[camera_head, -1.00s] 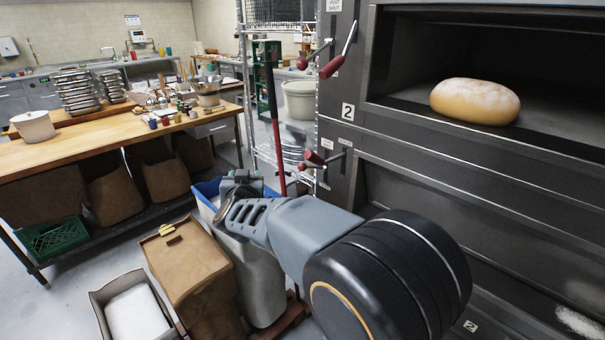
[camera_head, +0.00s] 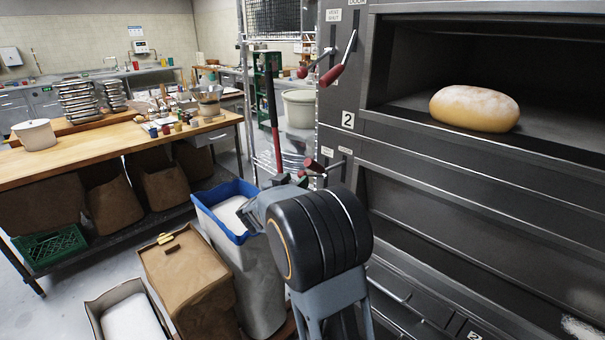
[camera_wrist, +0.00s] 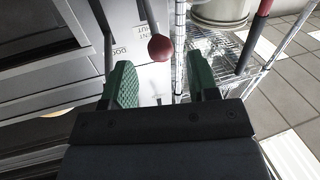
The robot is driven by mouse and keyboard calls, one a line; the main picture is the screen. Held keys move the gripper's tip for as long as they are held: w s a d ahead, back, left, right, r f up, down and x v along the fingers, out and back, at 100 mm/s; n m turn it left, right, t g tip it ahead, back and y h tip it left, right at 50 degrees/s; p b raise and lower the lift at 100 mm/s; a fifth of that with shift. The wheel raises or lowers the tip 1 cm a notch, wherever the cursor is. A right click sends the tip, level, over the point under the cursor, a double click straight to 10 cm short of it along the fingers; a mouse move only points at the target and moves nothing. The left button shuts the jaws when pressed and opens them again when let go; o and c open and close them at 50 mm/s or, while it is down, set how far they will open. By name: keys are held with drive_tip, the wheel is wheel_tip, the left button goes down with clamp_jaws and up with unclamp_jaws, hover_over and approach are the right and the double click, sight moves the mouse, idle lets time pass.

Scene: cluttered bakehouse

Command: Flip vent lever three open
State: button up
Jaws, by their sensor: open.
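My gripper (camera_head: 290,181) is open and empty, just left of the lower levers on the oven's side panel. In the wrist view, its green fingers (camera_wrist: 161,82) stand apart, with a red lever knob (camera_wrist: 160,47) on a dark rod just beyond the gap between them. The knob appears clear of both fingers. In the head view, a lower red-ended lever (camera_head: 314,165) is beside the gripper. Two upper levers, a left one (camera_head: 303,73) and a right one (camera_head: 332,75), stick out above. I cannot read which lever is number three.
The oven chamber (camera_head: 400,95) holds a loaf (camera_head: 474,108). A red-handled pole (camera_head: 272,110) stands close behind my gripper, by a wire rack. A wooden worktable (camera_head: 85,155) is at left.

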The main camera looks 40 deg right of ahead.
sight(300, 177)
drive_tip(key=shift+p+x, duration=0.3)
drive_tip(key=shift+x, duration=2.15)
drive_tip(key=shift+c, duration=0.5)
clamp_jaws()
